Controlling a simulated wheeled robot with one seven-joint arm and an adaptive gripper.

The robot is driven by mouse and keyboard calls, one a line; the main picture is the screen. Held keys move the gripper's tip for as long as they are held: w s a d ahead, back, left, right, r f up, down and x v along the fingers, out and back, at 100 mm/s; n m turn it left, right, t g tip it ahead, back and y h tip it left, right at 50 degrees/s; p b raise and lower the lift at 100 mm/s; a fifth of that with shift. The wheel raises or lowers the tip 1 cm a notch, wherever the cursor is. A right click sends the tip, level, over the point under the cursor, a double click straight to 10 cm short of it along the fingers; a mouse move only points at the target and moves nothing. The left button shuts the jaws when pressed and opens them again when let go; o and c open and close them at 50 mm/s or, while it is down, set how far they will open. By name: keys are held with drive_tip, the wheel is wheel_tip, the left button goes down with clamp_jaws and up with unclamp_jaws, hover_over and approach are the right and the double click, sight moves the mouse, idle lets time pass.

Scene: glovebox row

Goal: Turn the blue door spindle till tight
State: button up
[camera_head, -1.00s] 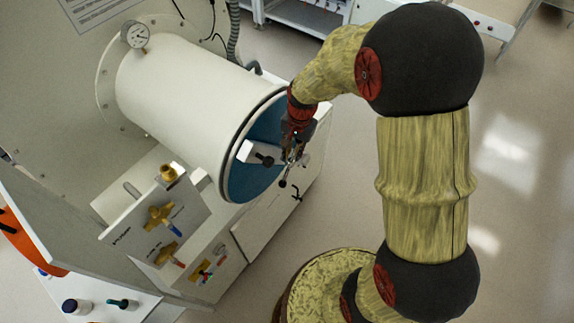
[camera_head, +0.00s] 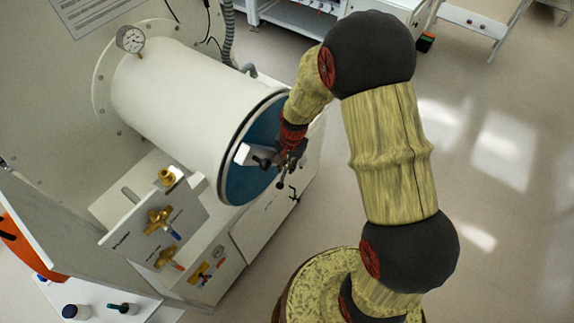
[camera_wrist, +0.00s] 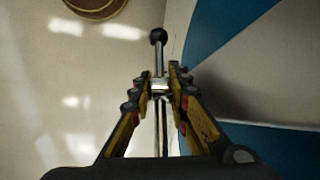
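The blue door (camera_head: 240,183) closes the round end of the white cylindrical chamber; it also shows in the wrist view (camera_wrist: 215,35). A pale crossbar (camera_head: 256,155) lies across it. The door spindle's metal handle has a black ball end (camera_wrist: 158,37), seen at top centre in the wrist view. My gripper (camera_head: 287,158) is at the door front by the crossbar. In the wrist view my gripper (camera_wrist: 160,80) has its fingers close together on both sides of the spindle's bright metal middle. They appear shut on it, though the contact is partly hidden.
The white chamber (camera_head: 180,100) carries a round gauge (camera_head: 130,39). A panel with brass valves (camera_head: 158,218) stands front left of the door. A cabinet (camera_head: 268,226) is below. Open floor (camera_head: 470,190) lies to the right.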

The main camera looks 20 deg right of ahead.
drive_tip(key=shift+c, duration=0.6)
clamp_jaws()
